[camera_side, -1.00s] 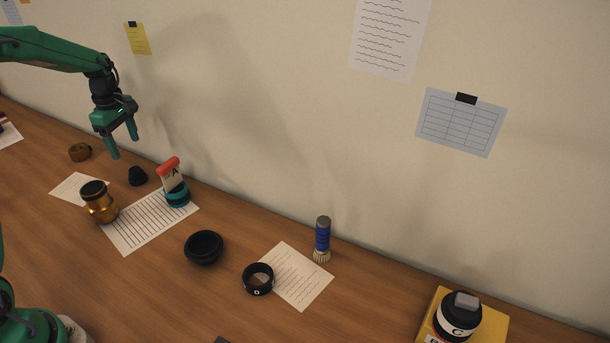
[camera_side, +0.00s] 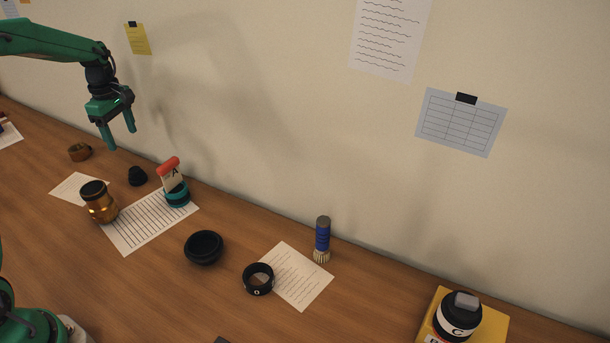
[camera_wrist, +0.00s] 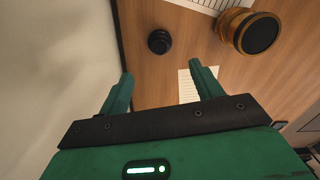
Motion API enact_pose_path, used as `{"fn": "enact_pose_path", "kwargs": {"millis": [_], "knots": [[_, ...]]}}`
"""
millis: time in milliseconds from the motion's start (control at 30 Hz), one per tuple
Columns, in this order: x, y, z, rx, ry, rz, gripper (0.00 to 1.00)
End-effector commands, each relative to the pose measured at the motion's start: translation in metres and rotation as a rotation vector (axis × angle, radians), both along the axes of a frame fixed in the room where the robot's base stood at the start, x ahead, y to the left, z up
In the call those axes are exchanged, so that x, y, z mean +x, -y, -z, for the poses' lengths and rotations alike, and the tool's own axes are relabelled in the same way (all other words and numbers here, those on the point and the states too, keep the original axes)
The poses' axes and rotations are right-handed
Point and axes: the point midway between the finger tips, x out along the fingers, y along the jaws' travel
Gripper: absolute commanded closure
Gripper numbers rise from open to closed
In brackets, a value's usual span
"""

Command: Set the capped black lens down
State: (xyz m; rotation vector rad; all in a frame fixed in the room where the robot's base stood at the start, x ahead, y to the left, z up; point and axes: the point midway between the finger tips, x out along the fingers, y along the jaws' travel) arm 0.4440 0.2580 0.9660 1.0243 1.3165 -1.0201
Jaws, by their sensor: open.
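A small black piece (camera_side: 137,176), which looks like the capped black lens, stands on the wooden desk near the wall, clear of my gripper. It also shows in the wrist view (camera_wrist: 159,41), beyond my fingertips. My gripper (camera_side: 122,139) is green, open and empty, and hangs above the desk. In the wrist view its two fingers (camera_wrist: 161,70) are spread with nothing between them.
A gold piece with a black top (camera_side: 98,202) stands near the black piece. A teal and red item marked A (camera_side: 175,185) is to its right. A black bowl-like piece (camera_side: 203,248) and black ring (camera_side: 258,279) lie further right.

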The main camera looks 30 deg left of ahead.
Motion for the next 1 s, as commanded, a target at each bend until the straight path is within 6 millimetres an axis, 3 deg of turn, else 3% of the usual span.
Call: {"fn": "enact_pose_path", "kwargs": {"millis": [167,467,700,1000], "knots": [[-0.003,0.015,-0.016,0.012,0.019,0.077,0.35],[-0.022,0.072,-0.065,0.060,0.086,0.371,0.35],[-0.051,0.121,-0.098,0.113,0.143,0.649,0.35],[-0.098,0.175,-0.124,0.191,0.209,0.990,0.35]]}}
